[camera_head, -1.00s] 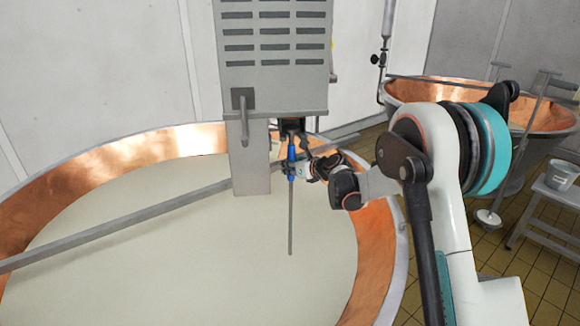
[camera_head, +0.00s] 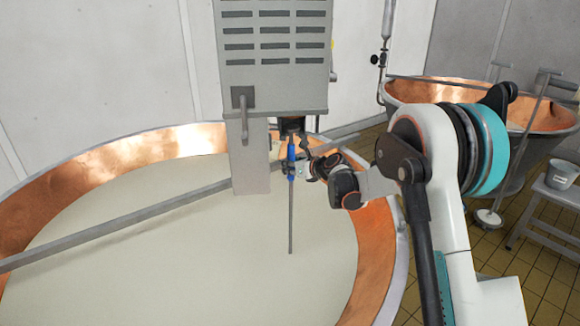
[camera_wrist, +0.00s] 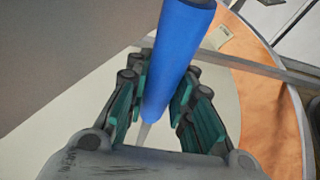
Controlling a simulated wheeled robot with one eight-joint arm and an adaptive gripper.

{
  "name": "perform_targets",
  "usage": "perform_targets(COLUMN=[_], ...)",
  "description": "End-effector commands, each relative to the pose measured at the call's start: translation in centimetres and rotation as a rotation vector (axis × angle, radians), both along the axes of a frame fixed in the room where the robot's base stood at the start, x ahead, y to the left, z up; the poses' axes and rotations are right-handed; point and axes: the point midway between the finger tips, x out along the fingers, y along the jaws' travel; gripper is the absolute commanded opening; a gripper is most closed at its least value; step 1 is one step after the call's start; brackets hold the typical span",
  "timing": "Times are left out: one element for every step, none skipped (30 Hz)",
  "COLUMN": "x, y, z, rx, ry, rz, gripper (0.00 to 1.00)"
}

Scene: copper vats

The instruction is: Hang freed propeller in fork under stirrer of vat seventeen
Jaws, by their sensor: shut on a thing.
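The propeller shows as a blue upper part (camera_head: 291,152) with a long thin grey rod (camera_head: 290,225) hanging below it, almost upright. My gripper (camera_head: 292,170) is shut on the blue part, which also shows in the wrist view (camera_wrist: 178,55) between my green-padded fingers (camera_wrist: 160,95). The stirrer (camera_head: 275,55) is a grey slotted box above the vat (camera_head: 205,138). A dark mount (camera_head: 291,126) lies under the box, right above the propeller's top. I cannot tell whether they touch, and the fork's shape is too small to make out. The rod's lower end is above or at the pale liquid.
A grey plate (camera_head: 250,165) hangs from the stirrer just left of the propeller. A long grey bar (camera_head: 120,222) crosses the vat behind it. A second copper vat (camera_head: 455,92) and a bench with a bucket (camera_head: 562,173) stand at right.

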Motion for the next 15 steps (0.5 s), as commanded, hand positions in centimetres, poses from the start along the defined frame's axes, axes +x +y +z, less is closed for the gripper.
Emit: perform_targets(x=[0.04,0.04,0.04,0.04,0.04,0.04,0.04,0.03,0.03,0.02,0.02,0.01,0.01,0.01,0.0], y=[-0.01,-0.01,-0.01,-0.01,-0.01,-0.01,-0.01,0.0,-0.01,-0.01,-0.01,0.0,0.0,-0.01,0.0], z=[0.01,0.01,0.01,0.01,0.01,0.0,0.0,0.0,-0.01,0.0,0.0,0.0,0.0,-0.01,-0.11], rx=[0.001,0.001,0.001,0.001,0.001,0.001,0.001,0.001,0.001,0.001,0.0,0.0,0.0,0.0,-0.001], ry=[0.001,0.001,0.001,0.001,0.001,0.001,0.001,0.001,0.001,0.001,0.0,0.0,0.0,0.0,0.001], rz=[0.0,0.0,0.0,0.0,0.0,0.0,0.0,0.0,0.0,0.0,0.0,0.0,0.0,0.0,0.0], gripper=[0.0,0.0,0.0,0.26,0.33,0.42,0.45,0.45,0.45,0.45,0.45,0.45,0.45,0.45,0.45])
